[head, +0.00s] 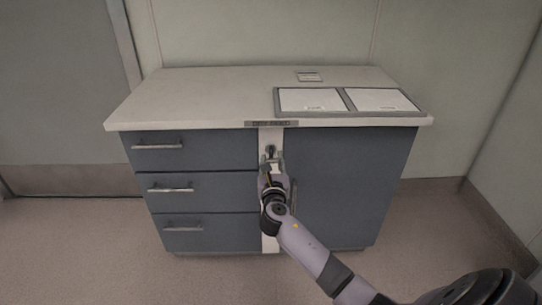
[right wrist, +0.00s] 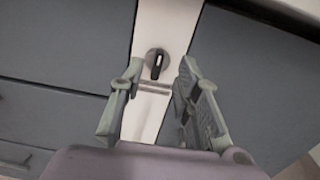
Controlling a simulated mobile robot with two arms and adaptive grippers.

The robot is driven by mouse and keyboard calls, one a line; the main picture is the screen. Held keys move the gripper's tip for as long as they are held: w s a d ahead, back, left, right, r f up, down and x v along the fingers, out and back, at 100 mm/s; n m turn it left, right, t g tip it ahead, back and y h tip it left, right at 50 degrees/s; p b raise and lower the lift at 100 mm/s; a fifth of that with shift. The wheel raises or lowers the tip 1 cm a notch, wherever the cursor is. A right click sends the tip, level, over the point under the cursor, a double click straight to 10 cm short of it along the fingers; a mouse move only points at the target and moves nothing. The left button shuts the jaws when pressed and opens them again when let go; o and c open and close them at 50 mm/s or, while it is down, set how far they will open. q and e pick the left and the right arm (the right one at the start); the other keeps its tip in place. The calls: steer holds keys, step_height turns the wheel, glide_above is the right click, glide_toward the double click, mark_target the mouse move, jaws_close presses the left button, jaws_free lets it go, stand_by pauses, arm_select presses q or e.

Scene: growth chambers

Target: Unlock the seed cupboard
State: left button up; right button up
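The seed cupboard is the blue-grey door (head: 345,180) on the right half of a low cabinet. A pale vertical strip (head: 271,136) runs beside the door, and a dark round lock with a turn piece (right wrist: 157,62) sits on it. The turn piece stands close to upright in the right wrist view. My left gripper is out of view.
Three drawers with bar handles (head: 171,189) fill the cabinet's left half. On the pale worktop (head: 200,95) lie two white panels in a grey frame (head: 340,115) and a small plate (head: 308,76). A dark label (head: 271,124) is on the front edge. Floor around is clear.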

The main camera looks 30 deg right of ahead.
mark_target(271, 150)
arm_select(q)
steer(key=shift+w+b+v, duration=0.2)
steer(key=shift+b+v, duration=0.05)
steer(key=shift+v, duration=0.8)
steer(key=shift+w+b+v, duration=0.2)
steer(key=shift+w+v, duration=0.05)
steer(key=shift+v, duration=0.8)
arm_select(e)
steer(key=shift+x, duration=2.4)
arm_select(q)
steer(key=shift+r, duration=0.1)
arm_select(e)
steer(key=shift+c, duration=0.2)
jaws_close()
